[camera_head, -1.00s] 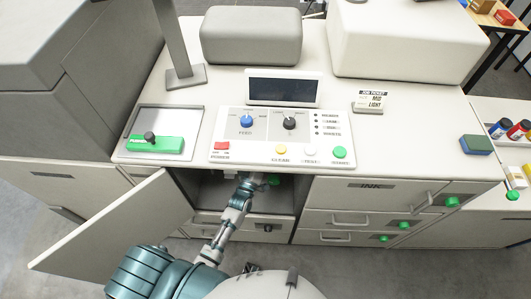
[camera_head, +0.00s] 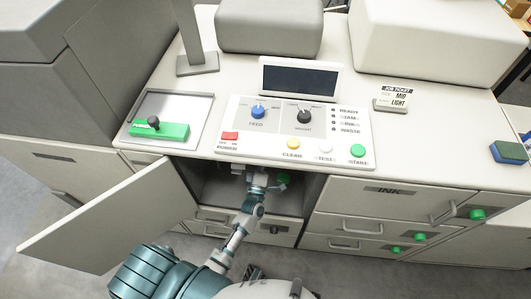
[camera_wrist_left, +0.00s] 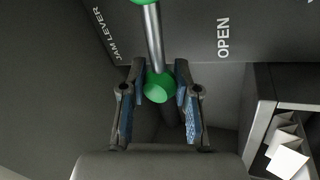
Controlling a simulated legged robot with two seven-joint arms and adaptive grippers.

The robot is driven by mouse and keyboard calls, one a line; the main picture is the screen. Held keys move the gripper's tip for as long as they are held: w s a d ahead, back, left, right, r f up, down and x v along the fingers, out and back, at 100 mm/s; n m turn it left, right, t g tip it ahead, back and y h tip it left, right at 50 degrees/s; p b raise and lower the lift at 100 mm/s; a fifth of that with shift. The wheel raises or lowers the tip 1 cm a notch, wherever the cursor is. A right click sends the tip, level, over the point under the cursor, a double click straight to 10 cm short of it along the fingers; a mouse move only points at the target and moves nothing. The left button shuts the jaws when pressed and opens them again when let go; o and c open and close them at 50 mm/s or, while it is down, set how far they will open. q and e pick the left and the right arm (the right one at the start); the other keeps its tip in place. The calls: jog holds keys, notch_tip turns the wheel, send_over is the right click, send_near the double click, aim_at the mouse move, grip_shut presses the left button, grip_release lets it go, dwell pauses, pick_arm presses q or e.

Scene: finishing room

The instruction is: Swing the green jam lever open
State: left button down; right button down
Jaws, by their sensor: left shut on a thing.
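The green jam lever shows in the left wrist view as a metal rod (camera_wrist_left: 153,38) with a green knob (camera_wrist_left: 158,87) at its near end and a green part at the top edge. My left gripper (camera_wrist_left: 160,84) has its two blue-padded fingers on either side of the knob, shut on it. "JAM LEVER" is printed left of the rod and "OPEN" right of it; the rod lies between them. In the head view my left gripper (camera_head: 262,180) reaches into the open compartment under the control panel, where a bit of green (camera_head: 284,179) shows beside it. My right gripper is not in view.
The cabinet door (camera_head: 112,215) stands open at the left of the compartment. The control panel (camera_head: 292,132) overhangs its top. The ink drawers (camera_head: 375,200) are at its right. White crumpled paper (camera_wrist_left: 287,158) lies in a side bay in the wrist view.

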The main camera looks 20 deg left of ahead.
pick_arm(q)
jog(key=shift+s+f, duration=0.1)
jog(key=shift+f, duration=0.2)
jog(key=c, duration=0.8)
grip_release()
jog(key=shift+a+r, duration=0.1)
jog(key=shift+s, duration=0.1)
jog(key=v, duration=1.2)
